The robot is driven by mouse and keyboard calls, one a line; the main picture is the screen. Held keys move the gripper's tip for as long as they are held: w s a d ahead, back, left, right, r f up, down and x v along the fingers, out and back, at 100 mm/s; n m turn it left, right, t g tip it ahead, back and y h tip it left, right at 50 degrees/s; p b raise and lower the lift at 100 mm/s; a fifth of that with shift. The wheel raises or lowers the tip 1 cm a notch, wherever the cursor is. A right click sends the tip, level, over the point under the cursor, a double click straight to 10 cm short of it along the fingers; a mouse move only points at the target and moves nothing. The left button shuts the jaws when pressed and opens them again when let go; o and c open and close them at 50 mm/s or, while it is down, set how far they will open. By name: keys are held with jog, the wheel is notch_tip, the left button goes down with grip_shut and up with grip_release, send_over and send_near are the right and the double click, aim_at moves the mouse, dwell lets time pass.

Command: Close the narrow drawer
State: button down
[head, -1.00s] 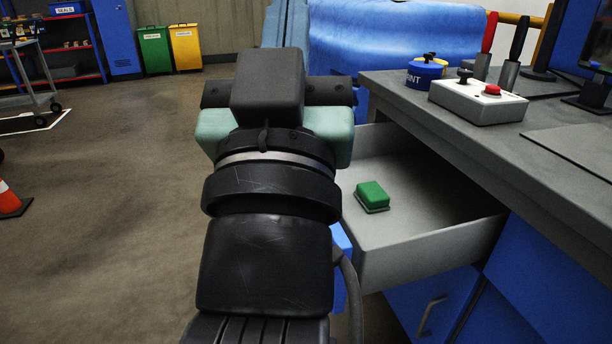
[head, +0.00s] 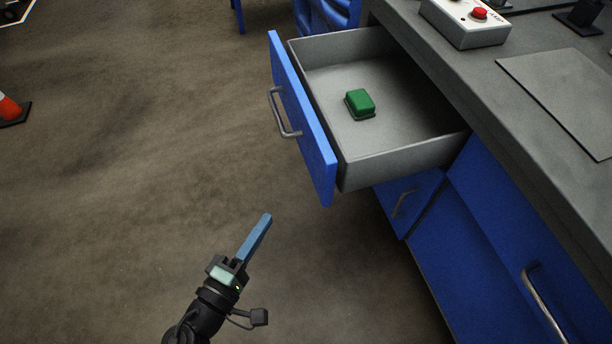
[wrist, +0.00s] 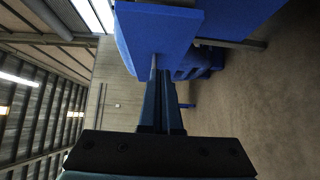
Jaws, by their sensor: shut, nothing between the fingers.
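The narrow drawer (head: 304,118) stands pulled out from under the grey bench, with a blue front and a grey metal handle (head: 283,113). A green block (head: 360,104) lies inside it. My gripper (head: 267,217) is in the lower middle of the head view, its blue fingers together and empty. It is apart from the drawer, below and left of the blue front's near end. In the wrist view, the closed fingers (wrist: 160,78) point up the picture, with the blue drawer front (wrist: 155,28) beyond the tips.
The grey bench top (head: 480,85) bears a control box (head: 465,22) with a red button. Blue cabinet fronts (head: 480,225) with handles stand below it. Open floor (head: 150,130) lies left of the drawer, with an orange cone (head: 10,108) at the far left.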

jog(key=b, duration=0.1)
send_near(315, 169)
jog(key=w, duration=0.4)
jog(key=shift+w+d+r, duration=0.1)
jog(key=shift+d+r, duration=0.05)
jog(key=shift+d, duration=0.3)
jog(key=shift+w+d+r, duration=0.1)
jog(key=shift+d, duration=0.35)
jog(key=shift+w+d, duration=0.15)
jog(key=shift+d, duration=0.45)
